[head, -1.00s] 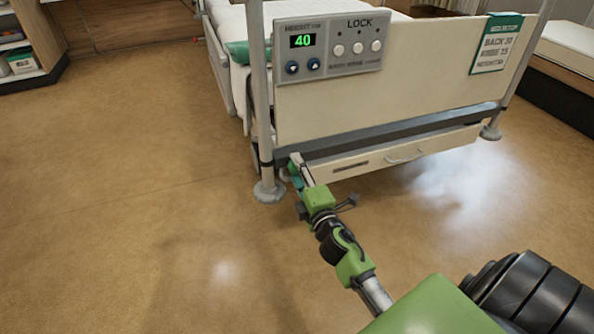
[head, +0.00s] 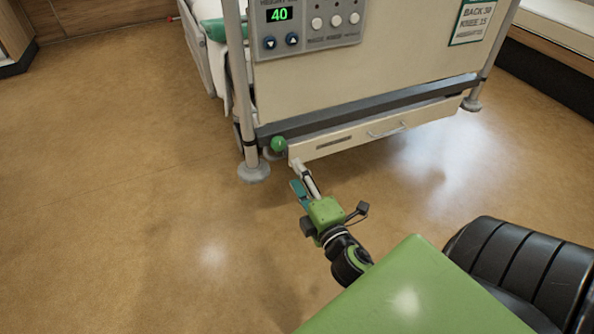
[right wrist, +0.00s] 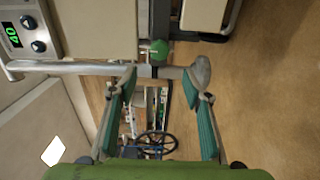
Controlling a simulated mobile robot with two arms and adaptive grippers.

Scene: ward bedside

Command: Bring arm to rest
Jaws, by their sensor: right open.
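My right gripper (head: 298,177) is in front of the foot end of the bed, low and near the drawer front. In the right wrist view its two teal-padded fingers (right wrist: 163,115) stand wide apart with nothing between them. A green round knob (head: 278,144) shows at the bed's lower left corner, beyond the gripper. It also shows in the right wrist view (right wrist: 160,49), above the fingertips and apart from them. My left gripper is not in view.
The bed footboard (head: 400,65) carries a control panel (head: 310,22) reading 40 and a settings card (head: 473,20). Below it is a drawer (head: 372,131) with a handle. A bed foot (head: 253,172) stands close by. The floor (head: 120,200) to the left is clear.

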